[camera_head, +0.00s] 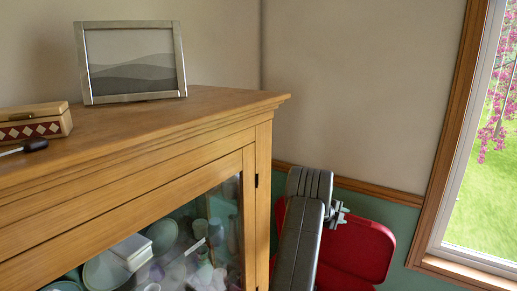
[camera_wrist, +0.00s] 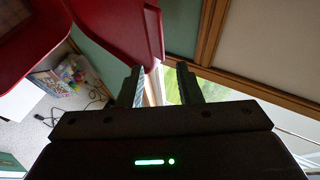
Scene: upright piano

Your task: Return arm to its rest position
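My arm (camera_head: 305,232) shows in the head view as dark grey links rising at the lower middle, just right of the wooden cabinet. Grey metal parts (camera_head: 338,214) stick out at its right side, in front of a red chair. In the wrist view my gripper (camera_wrist: 159,67) has its two dark fingers apart with a clear gap between them. It is open and nothing is held. Beyond the gap I see the red chair's edge and a bright window.
The wooden cabinet (camera_head: 262,200) with a glass door fills the left. On top stand a picture frame (camera_head: 131,97) and a small patterned box (camera_head: 36,130). The red chair (camera_head: 368,248) is close behind my arm. Cables (camera_wrist: 92,93) and colourful items (camera_wrist: 68,76) lie on the floor.

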